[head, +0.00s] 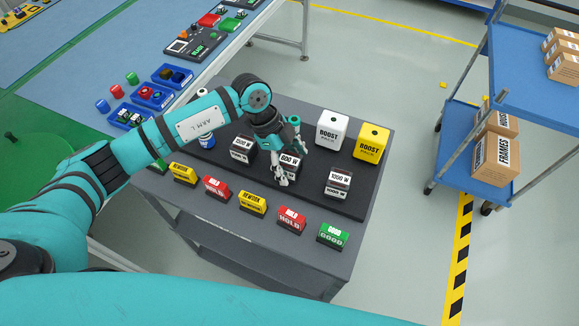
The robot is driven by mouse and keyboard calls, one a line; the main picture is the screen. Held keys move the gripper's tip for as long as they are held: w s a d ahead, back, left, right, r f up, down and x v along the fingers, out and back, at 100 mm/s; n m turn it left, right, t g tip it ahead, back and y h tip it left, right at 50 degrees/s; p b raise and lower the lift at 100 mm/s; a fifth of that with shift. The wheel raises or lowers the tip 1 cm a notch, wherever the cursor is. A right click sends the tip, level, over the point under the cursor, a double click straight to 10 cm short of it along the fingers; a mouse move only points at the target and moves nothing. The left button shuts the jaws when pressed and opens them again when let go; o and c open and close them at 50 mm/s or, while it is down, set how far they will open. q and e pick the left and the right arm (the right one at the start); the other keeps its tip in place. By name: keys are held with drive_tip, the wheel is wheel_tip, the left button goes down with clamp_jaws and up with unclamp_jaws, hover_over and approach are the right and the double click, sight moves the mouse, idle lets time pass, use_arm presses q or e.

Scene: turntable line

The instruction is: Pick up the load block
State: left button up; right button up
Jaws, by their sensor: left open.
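Three dark load blocks with white labels stand in a row on the black mat (310,190) of the grey table. The left one (242,149) has a label ending in "W". The middle one (290,163) reads "600 W", and the right one (339,182) reads "1000 W". My left gripper (292,166) points down at the middle block. Its fingers are open, one on the near side and one toward the back right. They partly cover the block, and I cannot tell whether they touch it. My right gripper is out of view.
White (331,130) and yellow (371,141) "BOOST" blocks stand at the back right of the mat. Red, yellow and green signs (252,203) line the table's front edge. A blue shelf cart (498,95) with boxes stands right. A workbench (80,60) is at left.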

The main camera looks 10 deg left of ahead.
use_arm(q)
drive_tip(key=shift+r, duration=0.1)
clamp_jaws()
idle(0.3)
